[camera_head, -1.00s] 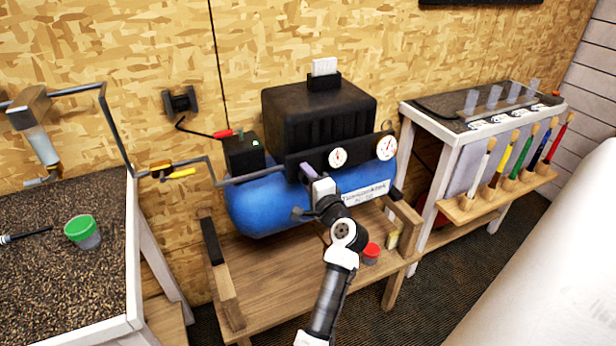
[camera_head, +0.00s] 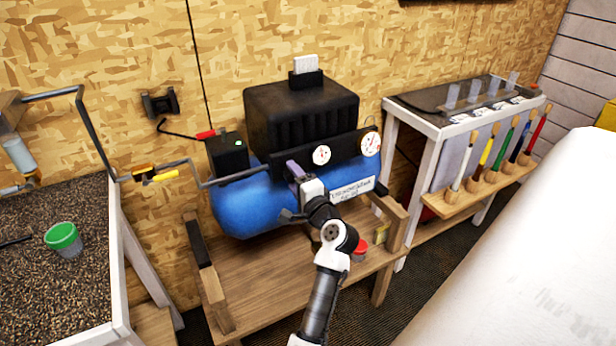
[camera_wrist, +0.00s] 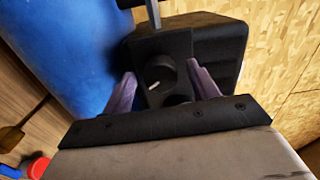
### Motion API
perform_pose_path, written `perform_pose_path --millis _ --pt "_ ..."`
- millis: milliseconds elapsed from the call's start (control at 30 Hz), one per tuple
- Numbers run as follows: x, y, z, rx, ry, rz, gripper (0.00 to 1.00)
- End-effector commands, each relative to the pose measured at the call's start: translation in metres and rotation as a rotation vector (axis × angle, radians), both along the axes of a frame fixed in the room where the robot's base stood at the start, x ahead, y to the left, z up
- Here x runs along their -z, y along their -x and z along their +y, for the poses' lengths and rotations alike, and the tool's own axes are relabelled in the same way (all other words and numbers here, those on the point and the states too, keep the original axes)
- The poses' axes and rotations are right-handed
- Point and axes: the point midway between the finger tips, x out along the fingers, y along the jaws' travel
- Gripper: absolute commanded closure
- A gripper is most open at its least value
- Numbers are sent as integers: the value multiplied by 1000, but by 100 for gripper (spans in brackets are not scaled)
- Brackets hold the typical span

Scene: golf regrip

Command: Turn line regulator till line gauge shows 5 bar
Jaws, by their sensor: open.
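A black panel (camera_head: 345,147) on the blue compressor carries a small round gauge (camera_head: 321,155) and a larger one (camera_head: 371,144). Their readings are too small to make out, and I cannot tell which is the line gauge. My gripper (camera_head: 294,170) is at the panel's left end, left of the small gauge. In the wrist view my gripper (camera_wrist: 163,88) is open, with purple fingers on either side of a black round knob (camera_wrist: 158,74) with a white mark, probably the line regulator. I see no clear contact. A second dark round part (camera_wrist: 178,100) is partly hidden below it.
A metal pipe (camera_head: 235,180) runs to the panel from the left, close to my gripper. A black box with a green light (camera_head: 228,155) sits beside it. The blue tank (camera_head: 243,207) is below. A red-lidded pot (camera_head: 361,247) stands on the wooden bench (camera_head: 265,275).

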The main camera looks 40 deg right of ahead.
Motion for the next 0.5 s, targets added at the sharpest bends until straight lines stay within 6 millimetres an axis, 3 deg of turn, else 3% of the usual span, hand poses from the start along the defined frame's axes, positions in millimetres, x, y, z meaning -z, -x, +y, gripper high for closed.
perform_pose_path --millis 300,500 --pt "5 70 17 4 2 0 41" --pt "4 105 25 3 1 -1 41"
